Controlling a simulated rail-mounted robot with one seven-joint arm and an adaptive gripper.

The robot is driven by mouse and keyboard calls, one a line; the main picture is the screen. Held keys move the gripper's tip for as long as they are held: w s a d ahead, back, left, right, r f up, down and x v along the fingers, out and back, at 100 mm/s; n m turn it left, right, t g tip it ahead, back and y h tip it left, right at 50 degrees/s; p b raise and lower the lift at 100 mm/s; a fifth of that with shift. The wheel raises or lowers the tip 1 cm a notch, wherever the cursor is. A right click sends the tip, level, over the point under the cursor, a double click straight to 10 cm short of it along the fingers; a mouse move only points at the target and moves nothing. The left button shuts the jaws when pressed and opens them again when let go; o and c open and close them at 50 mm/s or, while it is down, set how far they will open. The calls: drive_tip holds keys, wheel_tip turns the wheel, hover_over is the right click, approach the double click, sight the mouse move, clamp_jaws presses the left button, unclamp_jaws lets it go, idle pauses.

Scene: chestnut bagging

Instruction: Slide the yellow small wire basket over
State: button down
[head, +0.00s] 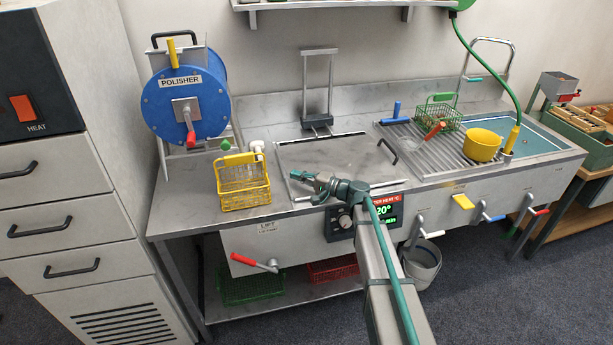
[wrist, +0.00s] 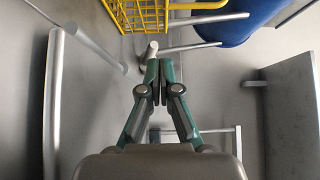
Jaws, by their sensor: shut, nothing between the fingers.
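The yellow small wire basket (head: 243,187) stands upright on the steel counter, left of the closed lift lid, in front of the polisher. Its yellow wire side also shows at the top of the wrist view (wrist: 150,14). My gripper (head: 297,176) is just right of the basket, above the left edge of the lid, and points left toward it. A gap shows between the fingertips and the basket. In the wrist view my gripper's fingers (wrist: 160,68) are together and hold nothing.
A blue polisher drum (head: 185,104) with a red handle stands behind the basket. A white-capped fitting (head: 257,148) is close behind the basket. A green wire basket (head: 438,115) and yellow pot (head: 482,145) sit on the right drainer. Counter left of the yellow basket is clear.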

drive_tip(key=p+x, duration=0.1)
drive_tip(key=x, duration=0.3)
drive_tip(key=shift+d+r, duration=0.1)
drive_tip(key=shift+r, duration=0.1)
drive_tip(key=a, duration=0.1)
drive_tip(key=a+p, duration=0.1)
drive_tip(key=a, duration=0.1)
drive_tip(key=shift+s+a, duration=0.1)
drive_tip(key=shift+s, duration=0.2)
drive_tip(key=shift+s+a+f+p, duration=0.15)
drive_tip(key=shift+a+p, duration=0.25)
drive_tip(key=shift+a, duration=0.15)
drive_tip(key=shift+f+b, duration=0.15)
drive_tip(key=shift+b, duration=0.2)
